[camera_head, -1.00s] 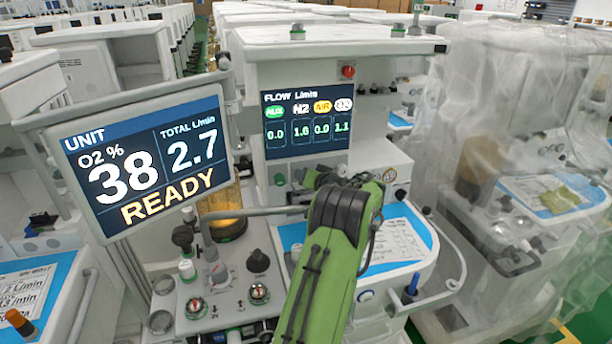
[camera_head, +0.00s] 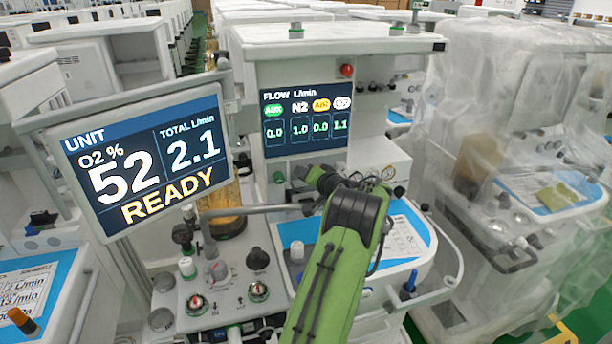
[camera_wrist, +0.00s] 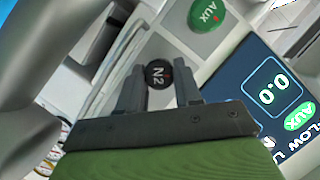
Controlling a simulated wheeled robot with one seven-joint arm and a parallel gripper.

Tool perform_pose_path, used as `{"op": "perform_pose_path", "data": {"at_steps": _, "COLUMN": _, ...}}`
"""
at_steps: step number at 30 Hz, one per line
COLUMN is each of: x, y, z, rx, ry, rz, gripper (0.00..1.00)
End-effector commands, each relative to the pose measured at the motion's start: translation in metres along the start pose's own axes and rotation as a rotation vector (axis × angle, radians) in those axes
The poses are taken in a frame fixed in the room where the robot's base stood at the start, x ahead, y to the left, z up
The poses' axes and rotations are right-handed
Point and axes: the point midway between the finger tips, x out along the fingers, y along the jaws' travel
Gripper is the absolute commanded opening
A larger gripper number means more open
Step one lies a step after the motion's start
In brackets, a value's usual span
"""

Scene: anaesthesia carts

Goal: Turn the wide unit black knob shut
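The black knob (camera_wrist: 158,74), marked N2 with a small red mark, sits between my gripper's (camera_wrist: 160,84) two dark fingers in the wrist view. The fingers close against its two sides. In the head view my arm hides the knob. The flow screen (camera_head: 304,140) above it reads AUX 0.0, N2 1.0, AIR 0.0 and 1.1 in the last column. The tilted unit screen (camera_head: 145,165) reads O2 52 %, total 2.1 L/min, READY.
The green AUX knob (camera_wrist: 207,13) is beside the black one. A grey bent tube (camera_head: 255,210) crosses near my arm. A lower panel with several knobs (camera_head: 225,285) and a blue-edged worktop (camera_head: 412,240) lie below. A plastic-covered cart (camera_head: 500,150) stands at right.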

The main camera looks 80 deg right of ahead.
Motion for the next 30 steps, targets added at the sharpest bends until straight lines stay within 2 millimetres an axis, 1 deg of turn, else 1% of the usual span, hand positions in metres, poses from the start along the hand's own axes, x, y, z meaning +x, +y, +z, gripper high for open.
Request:
{"op": "perform_pose_path", "data": {"at_steps": 1, "x": 0.000, "y": 0.000, "z": 0.000, "rx": 0.000, "ry": 0.001, "rz": 0.000, "gripper": 0.41}}
{"op": "perform_pose_path", "data": {"at_steps": 4, "x": 0.000, "y": 0.000, "z": 0.000, "rx": 0.000, "ry": 0.000, "rz": 0.001, "gripper": 0.57}}
{"op": "perform_pose_path", "data": {"at_steps": 5, "x": 0.000, "y": 0.000, "z": 0.000, "rx": 0.000, "ry": 0.000, "rz": 0.001, "gripper": 0.59}}
{"op": "perform_pose_path", "data": {"at_steps": 12, "x": 0.000, "y": 0.000, "z": 0.000, "rx": -0.001, "ry": 0.000, "rz": 0.001, "gripper": 0.59}}
{"op": "perform_pose_path", "data": {"at_steps": 14, "x": -0.004, "y": 0.000, "z": -0.001, "rx": 0.000, "ry": 0.001, "rz": 0.002, "gripper": 0.59}}
{"op": "perform_pose_path", "data": {"at_steps": 17, "x": -0.019, "y": 0.001, "z": -0.001, "rx": 0.000, "ry": 0.002, "rz": 0.004, "gripper": 0.59}}
{"op": "perform_pose_path", "data": {"at_steps": 27, "x": -0.115, "y": 0.001, "z": -0.001, "rx": 0.002, "ry": 0.004, "rz": 0.005, "gripper": 0.59}}
{"op": "perform_pose_path", "data": {"at_steps": 30, "x": -0.137, "y": 0.001, "z": 0.000, "rx": 0.001, "ry": 0.003, "rz": 0.003, "gripper": 0.59}}
